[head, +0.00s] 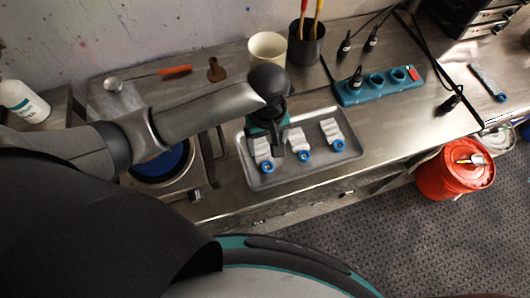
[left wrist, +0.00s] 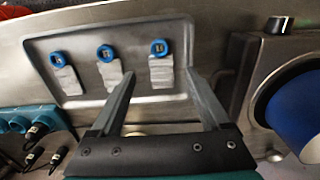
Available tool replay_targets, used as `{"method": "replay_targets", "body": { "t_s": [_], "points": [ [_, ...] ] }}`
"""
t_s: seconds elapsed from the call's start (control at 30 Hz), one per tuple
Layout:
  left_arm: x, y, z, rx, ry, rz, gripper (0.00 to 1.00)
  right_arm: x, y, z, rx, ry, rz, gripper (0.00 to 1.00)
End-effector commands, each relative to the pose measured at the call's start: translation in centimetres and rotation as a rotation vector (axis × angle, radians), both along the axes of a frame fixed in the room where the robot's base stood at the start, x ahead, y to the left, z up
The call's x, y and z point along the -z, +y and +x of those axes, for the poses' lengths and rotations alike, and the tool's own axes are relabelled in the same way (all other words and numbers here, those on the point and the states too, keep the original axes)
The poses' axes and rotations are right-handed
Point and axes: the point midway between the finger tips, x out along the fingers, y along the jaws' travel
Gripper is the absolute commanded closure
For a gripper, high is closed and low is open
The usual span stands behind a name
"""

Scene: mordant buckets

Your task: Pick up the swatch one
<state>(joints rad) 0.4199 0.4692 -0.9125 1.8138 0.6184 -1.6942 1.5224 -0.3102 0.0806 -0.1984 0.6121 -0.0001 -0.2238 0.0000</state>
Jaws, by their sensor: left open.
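Three pale grey swatches, each with a blue ring at one end, lie in a row on a metal tray (head: 320,173): a left one (head: 263,150), a middle one (head: 299,141) and a right one (head: 332,131). I cannot tell which is swatch one. My left gripper (head: 281,150) is above the tray's left part, partly hiding the left swatch. In the left wrist view the left gripper (left wrist: 160,76) is open and empty, its fingertips on either side of that swatch (left wrist: 161,72) in the picture. The other two swatches lie left of the fingers there. My right gripper is not in view.
A burner with a blue pot (head: 160,165) stands left of the tray. Behind are a cream cup (head: 267,46), a dark tool holder (head: 305,45) and a teal power strip (head: 378,85). A red bucket (head: 450,178) stands at right. Bench right of the tray is clear.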

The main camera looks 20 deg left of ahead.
Motion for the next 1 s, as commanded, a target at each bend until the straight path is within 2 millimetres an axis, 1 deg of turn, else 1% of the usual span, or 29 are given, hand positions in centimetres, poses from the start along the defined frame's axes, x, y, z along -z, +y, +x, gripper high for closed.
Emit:
{"method": "replay_targets", "body": {
  "t_s": [0.03, 0.1, 0.2, 0.3, 0.4, 0.47, 0.7, 0.8, 1.0],
  "points": [
    [1.4, 0.1, -0.1, -0.001, 0.003, 0.003, 0.20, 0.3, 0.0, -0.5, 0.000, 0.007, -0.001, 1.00],
    [2.7, 0.0, 0.0, 0.000, 0.002, 0.002, 0.20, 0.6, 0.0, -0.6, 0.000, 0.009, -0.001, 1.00],
    [4.3, 0.0, 0.0, 0.001, 0.000, 0.000, 0.20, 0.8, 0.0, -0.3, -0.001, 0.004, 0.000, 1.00],
    [5.1, 0.0, 0.0, 0.002, -0.001, -0.002, 0.20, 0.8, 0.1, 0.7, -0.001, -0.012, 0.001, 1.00],
    [5.5, 0.0, 0.0, 0.002, -0.001, -0.001, 0.20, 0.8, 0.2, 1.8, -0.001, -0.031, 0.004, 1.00],
    [6.0, 0.0, 0.0, 0.002, -0.001, -0.001, 0.20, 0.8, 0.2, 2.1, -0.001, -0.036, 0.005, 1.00],
    [9.3, 0.2, 0.2, 0.001, -0.001, 0.001, 0.20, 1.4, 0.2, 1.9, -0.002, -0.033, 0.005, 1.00],
    [10.2, 0.2, 0.2, 0.002, -0.001, 0.000, 0.20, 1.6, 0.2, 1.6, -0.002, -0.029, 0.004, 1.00],
    [10.6, 0.2, 0.2, 0.003, -0.003, -0.001, 0.20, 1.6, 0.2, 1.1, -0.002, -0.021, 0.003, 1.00]
  ]
}}
